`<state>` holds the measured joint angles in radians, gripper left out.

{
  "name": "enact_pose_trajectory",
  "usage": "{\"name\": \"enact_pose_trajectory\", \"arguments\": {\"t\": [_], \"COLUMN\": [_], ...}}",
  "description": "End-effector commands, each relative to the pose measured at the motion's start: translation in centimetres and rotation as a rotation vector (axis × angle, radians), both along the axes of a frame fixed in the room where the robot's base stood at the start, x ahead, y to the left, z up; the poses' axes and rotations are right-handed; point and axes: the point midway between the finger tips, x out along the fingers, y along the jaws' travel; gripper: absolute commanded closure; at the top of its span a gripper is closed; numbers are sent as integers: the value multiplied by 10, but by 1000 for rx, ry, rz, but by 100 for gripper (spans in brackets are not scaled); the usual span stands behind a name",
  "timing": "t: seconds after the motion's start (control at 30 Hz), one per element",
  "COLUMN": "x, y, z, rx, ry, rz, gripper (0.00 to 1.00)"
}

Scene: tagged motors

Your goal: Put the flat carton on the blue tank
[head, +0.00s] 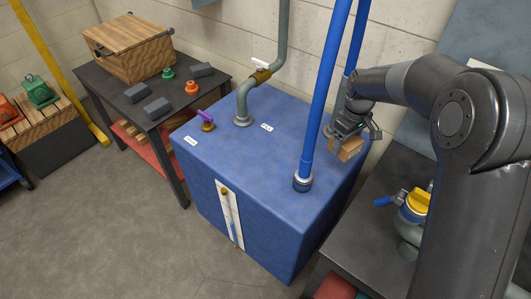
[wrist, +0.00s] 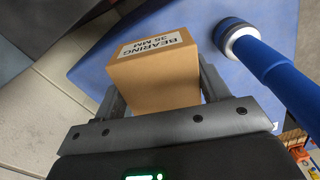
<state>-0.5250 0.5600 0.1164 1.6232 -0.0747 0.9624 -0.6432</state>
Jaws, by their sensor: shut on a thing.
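The blue tank (head: 215,149) stands in the middle of the head view, with pipes rising from its top. My gripper (head: 352,140) is at the tank's right rear part, beside the blue pipe. It is shut on a small brown carton (head: 349,149) with a white label. In the wrist view the carton (wrist: 160,75) sits between the two fingers, its label reading "BEARING 35 MM". The blue tank top (wrist: 195,22) shows behind and below the carton. I cannot tell whether the carton touches it.
Blue pipes (head: 323,95) and a grey-green pipe (head: 242,97) rise from the tank top. A purple-handled valve (head: 207,122) is at its left. A dark bench with a yellow-topped valve (head: 417,201) stands right. A table with a wooden crate (head: 130,48) stands left. The tank's front top is clear.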

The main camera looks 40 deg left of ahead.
Motion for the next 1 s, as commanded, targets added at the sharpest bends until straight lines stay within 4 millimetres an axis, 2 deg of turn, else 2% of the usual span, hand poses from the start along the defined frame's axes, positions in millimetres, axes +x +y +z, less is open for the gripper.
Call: {"name": "enact_pose_trajectory", "arguments": {"t": [0.03,0.1,0.2,0.3,0.4,0.6,0.73,1.0], "x": [-11,-24,-42,-58,-73,-91,-103,-127], "y": [28,58,93,119,136,154,175,230], "z": [-4,-8,-11,-12,-10,-8,-22,-58], "rx": [1,0,0,1,1,0,-1,-1], "ry": [0,0,0,-1,-1,0,1,-1], "rz": [40,79,129,171,211,262,267,267], "gripper": [63,63,63,63,63,63,63,63]}}
